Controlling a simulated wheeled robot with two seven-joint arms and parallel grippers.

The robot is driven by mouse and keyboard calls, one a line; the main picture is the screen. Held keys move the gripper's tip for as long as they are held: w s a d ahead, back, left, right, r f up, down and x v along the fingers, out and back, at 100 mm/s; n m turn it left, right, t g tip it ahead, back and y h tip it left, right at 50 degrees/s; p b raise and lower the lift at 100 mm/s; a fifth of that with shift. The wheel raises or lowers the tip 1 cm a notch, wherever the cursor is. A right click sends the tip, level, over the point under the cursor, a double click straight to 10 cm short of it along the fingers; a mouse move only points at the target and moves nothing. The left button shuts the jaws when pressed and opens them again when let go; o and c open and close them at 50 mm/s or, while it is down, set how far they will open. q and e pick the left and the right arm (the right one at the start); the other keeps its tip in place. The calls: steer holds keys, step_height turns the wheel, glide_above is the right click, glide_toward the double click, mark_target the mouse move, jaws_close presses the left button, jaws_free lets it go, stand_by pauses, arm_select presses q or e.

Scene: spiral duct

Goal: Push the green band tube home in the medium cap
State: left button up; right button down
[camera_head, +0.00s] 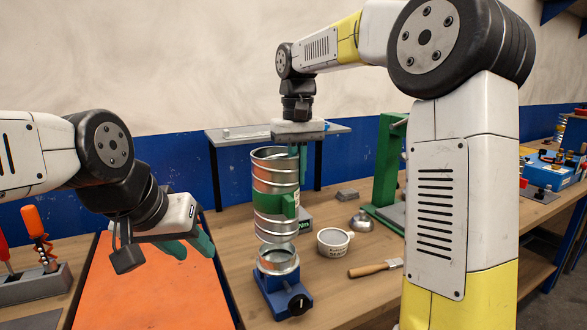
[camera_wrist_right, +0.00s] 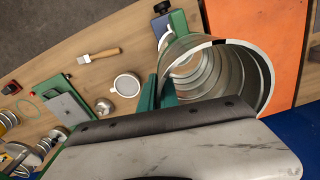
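The green band tube (camera_head: 270,181) is a shiny ribbed metal duct with a green band, standing upright above the medium cap (camera_head: 279,262). The cap is a short metal ring in a blue fixture (camera_head: 283,292). The tube's lower end is just over the cap; I cannot tell whether they touch. My right gripper (camera_head: 303,160) is at the tube's top right rim, fingers closed on its wall. In the right wrist view the tube's open mouth (camera_wrist_right: 262,75) shows beside the teal fingers (camera_wrist_right: 160,94). My left gripper (camera_head: 188,245) is open and empty, left of the tube.
A white cup (camera_head: 334,241), a small metal piece (camera_head: 362,221) and a wooden-handled tool (camera_head: 375,268) lie right of the cap. A green stand (camera_head: 390,170) is behind them. An orange panel (camera_head: 150,292) lies at left, beside a screwdriver rack (camera_head: 35,285).

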mark_target(297, 206)
steer(key=shift+f, duration=4.2)
steer(key=c, duration=2)
jaws_free()
steer(key=o, duration=0.5)
steer(key=shift+c, duration=0.2)
steer(key=shift+r, duration=3.85)
